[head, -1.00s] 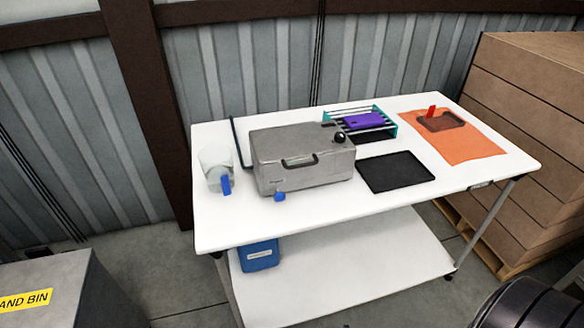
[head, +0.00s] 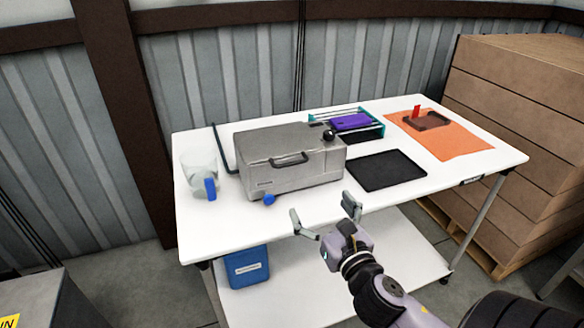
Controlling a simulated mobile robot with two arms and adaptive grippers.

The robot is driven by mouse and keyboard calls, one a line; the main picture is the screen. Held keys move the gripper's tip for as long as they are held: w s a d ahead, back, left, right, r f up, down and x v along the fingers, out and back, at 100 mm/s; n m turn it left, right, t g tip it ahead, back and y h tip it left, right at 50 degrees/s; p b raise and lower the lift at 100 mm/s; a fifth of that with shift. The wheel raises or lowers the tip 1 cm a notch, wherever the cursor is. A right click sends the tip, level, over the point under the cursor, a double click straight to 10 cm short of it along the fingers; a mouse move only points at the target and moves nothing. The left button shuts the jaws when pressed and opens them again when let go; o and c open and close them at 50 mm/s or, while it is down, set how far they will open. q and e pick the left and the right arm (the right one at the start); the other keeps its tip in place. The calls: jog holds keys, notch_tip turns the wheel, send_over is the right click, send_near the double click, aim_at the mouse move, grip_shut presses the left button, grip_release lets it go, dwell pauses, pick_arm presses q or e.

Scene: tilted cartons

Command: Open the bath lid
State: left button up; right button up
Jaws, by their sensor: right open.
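The bath is a grey metal box (head: 262,185) on the white table, left of the middle. Its lid (head: 245,150) is down, with a dark handle (head: 289,159) near the front edge and a black knob (head: 329,137) at the right. A blue knob (head: 268,199) sits low on the front. My right gripper (head: 323,219) is open and empty, in front of the table's near edge and to the lower right of the bath. Its fingers are spread apart and touch nothing that I can see. My left gripper does not show.
A clear beaker with a blue part (head: 199,175) stands left of the bath. A black tray (head: 386,171) lies to its right. Behind is a teal rack with a purple item (head: 351,122). Stacked cartons (head: 520,110) stand at right.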

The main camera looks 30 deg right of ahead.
aim_at(293, 163)
jog(key=p+x, duration=0.2)
jog(key=x, duration=1.5)
jog(key=shift+w, duration=0.15)
jog(key=shift+c, duration=0.5)
jog(key=shift+r, duration=0.1)
jog(key=c, duration=1.3)
jog(key=shift+r+p, duration=0.15)
jog(key=shift+p, duration=0.15)
jog(key=shift+c, duration=0.2)
